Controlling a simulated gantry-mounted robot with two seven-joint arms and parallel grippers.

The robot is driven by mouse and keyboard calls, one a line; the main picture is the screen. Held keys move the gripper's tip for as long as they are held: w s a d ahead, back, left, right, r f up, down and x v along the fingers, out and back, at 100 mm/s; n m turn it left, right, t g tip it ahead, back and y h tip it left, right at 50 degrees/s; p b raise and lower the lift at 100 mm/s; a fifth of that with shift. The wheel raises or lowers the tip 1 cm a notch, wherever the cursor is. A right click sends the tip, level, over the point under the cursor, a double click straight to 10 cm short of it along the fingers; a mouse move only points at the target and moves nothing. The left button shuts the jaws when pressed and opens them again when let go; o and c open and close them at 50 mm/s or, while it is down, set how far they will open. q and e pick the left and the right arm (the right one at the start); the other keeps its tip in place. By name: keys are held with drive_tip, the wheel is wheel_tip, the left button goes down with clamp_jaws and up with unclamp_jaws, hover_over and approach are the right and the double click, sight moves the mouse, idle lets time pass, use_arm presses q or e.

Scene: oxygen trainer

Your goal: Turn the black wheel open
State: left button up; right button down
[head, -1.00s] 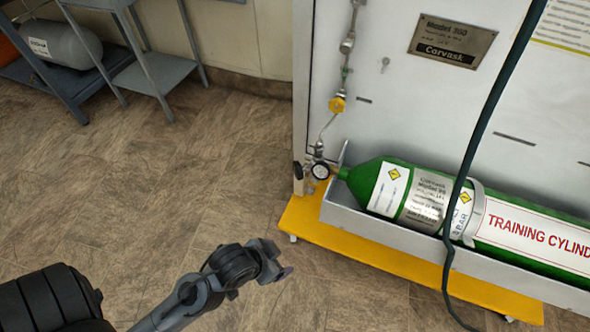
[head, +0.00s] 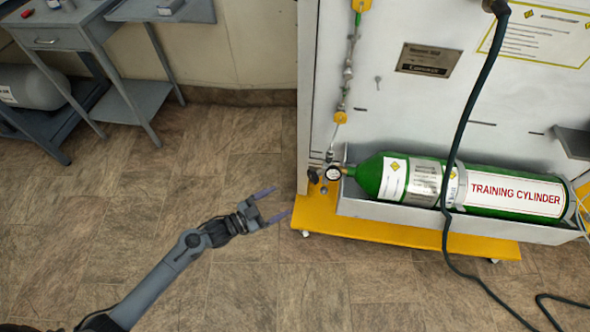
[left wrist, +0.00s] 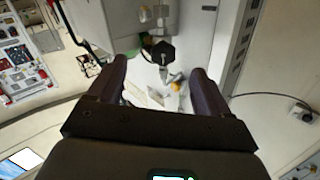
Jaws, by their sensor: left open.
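The black wheel (head: 314,175) is small in the head view, at the left end of the green training cylinder (head: 369,176), next to a round gauge (head: 333,173). In the left wrist view the black wheel (left wrist: 163,53) shows as a dark knob ahead, between and beyond the fingertips. My left gripper (head: 280,203) is open and empty, left of and below the wheel in the head view, its fingers pointing towards the yellow base. It also shows in the left wrist view (left wrist: 158,70). It appears apart from the wheel. My right gripper is not in view.
The cylinder lies in a grey trough (head: 375,211) over a yellow base (head: 400,234), against a white panel (head: 400,120). A black hose (head: 463,135) hangs in front of the cylinder. Grey side tables (head: 130,87) stand at upper left. The floor (head: 140,200) around my left arm is clear.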

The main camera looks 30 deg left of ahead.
sight(311, 177)
use_arm(q)
drive_tip(key=w+d+r+b, duration=0.1)
drive_tip(key=w, duration=0.1)
drive_tip(key=w+d+b, duration=0.1)
drive_tip(key=w, duration=0.2)
drive_tip(key=w+d+r+b, duration=0.1)
drive_tip(key=w+d, duration=0.1)
drive_tip(key=shift+w+d+r, duration=0.1)
drive_tip(key=shift+w+r, duration=0.25)
drive_tip(key=x, duration=0.2)
drive_tip(key=b+x, duration=0.1)
drive_tip(key=x, duration=0.1)
drive_tip(key=shift+d+r, duration=0.1)
drive_tip(key=shift+r, duration=0.1)
drive_tip(key=shift+w+d+b, duration=0.2)
drive_tip(key=shift+w+b, duration=0.1)
drive_tip(key=shift+b, duration=0.15)
drive_tip(key=shift+r, duration=0.1)
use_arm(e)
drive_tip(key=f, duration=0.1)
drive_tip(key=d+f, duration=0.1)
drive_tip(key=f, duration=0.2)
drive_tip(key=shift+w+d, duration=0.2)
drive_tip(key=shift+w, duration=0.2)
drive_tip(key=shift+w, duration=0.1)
